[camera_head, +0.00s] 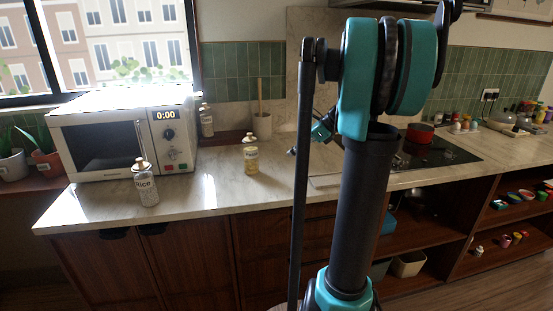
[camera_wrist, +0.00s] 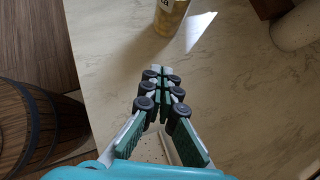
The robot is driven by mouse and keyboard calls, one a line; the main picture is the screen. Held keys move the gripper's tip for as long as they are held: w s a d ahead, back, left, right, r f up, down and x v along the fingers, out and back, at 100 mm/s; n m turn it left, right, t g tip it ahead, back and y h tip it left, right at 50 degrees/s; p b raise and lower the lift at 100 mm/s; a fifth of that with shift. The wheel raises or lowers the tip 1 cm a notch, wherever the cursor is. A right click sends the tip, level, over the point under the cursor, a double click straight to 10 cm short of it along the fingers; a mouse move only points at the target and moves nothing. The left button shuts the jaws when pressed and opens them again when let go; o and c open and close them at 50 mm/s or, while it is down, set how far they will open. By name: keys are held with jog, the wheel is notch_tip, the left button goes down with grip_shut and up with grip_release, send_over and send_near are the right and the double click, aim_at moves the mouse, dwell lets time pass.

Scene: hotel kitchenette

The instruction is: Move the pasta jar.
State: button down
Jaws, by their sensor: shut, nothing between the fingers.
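The pasta jar (camera_head: 251,160) stands upright on the counter right of the microwave, with yellowish contents and a pale lid. Its lower part also shows at the top of the wrist view (camera_wrist: 172,16), where part of a dark label ending in "a" is visible. My gripper (camera_wrist: 159,72) is shut and empty, its fingertips pointing toward the jar with a gap of bare counter between them. In the head view my gripper is small and partly hidden behind my arm, to the right of the jar.
A rice jar (camera_head: 147,188) stands near the counter's front edge, before the white microwave (camera_head: 95,148). Another jar (camera_head: 206,122) is beside the microwave. A pale utensil holder (camera_head: 262,126) stands behind the pasta jar. A red pot (camera_head: 420,133) sits on the black cooktop (camera_head: 440,154).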

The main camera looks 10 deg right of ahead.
send_near(258, 170)
notch_tip(258, 170, down, 4)
jog(key=shift+r, duration=0.15)
jog(key=a, duration=0.1)
jog(key=w+a, duration=0.1)
jog(key=a, duration=0.1)
jog(key=shift+w, duration=0.2)
jog(key=shift+w+a, duration=0.2)
jog(key=shift+a, duration=0.15)
jog(key=w+a, duration=0.3)
jog(key=a, duration=0.3)
jog(key=w+a, duration=0.3)
jog(key=a, duration=0.3)
jog(key=w+a, duration=0.4)
jog(key=a, duration=0.2)
jog(key=shift+w+a, duration=0.1)
jog(key=shift+a, duration=0.3)
